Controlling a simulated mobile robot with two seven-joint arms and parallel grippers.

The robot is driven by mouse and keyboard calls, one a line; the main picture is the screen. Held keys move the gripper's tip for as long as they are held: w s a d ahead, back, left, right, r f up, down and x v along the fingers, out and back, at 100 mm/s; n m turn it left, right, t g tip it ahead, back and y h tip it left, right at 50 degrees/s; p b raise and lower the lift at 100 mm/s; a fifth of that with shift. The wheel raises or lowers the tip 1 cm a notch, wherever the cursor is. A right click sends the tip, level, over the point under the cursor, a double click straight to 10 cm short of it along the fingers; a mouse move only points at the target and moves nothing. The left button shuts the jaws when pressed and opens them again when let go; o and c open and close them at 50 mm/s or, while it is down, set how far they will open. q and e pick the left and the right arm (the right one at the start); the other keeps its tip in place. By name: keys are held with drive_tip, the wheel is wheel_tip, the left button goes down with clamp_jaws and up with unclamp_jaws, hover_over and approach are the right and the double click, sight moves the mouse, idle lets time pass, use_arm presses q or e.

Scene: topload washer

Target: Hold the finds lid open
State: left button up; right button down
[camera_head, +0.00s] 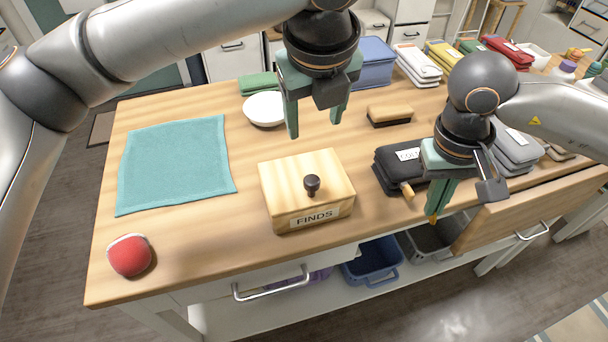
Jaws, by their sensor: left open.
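The finds box (305,215) is a light wooden box with a FINDS label on its front, near the middle of the table's front edge. Its lid (290,178) lies shut on top and has a dark round knob (312,184). My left gripper (315,125) points down above the table behind the box, with its fingers apart and nothing between them. It is clear of the lid and knob. My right gripper (435,208) is right of the box, beside the dark labelled stack (392,170). Its fingers overlap in this view, with orange at the tips, so its opening is unclear.
A teal cloth (175,163) and a red ball-like object (130,256) lie to the left. A white bowl (265,109) and a brush (389,114) are behind the box. An open drawer (530,214) juts out at the right.

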sight(311, 177)
use_arm(q)
drive_tip(key=shift+m+g+y, duration=0.4)
drive_tip(key=shift+m, duration=0.1)
drive_tip(key=shift+s+a+f, duration=0.1)
drive_tip(key=shift+s+f, duration=0.1)
drive_tip(key=shift+f, duration=1.5)
drive_tip(key=shift+s+d+f, duration=0.1)
drive_tip(key=shift+s+f, duration=0.05)
drive_tip(key=shift+f, duration=1.6)
drive_tip(key=shift+s+a+f, duration=0.1)
drive_tip(key=shift+s+f, duration=0.1)
drive_tip(key=shift+f, duration=1.5)
clamp_jaws()
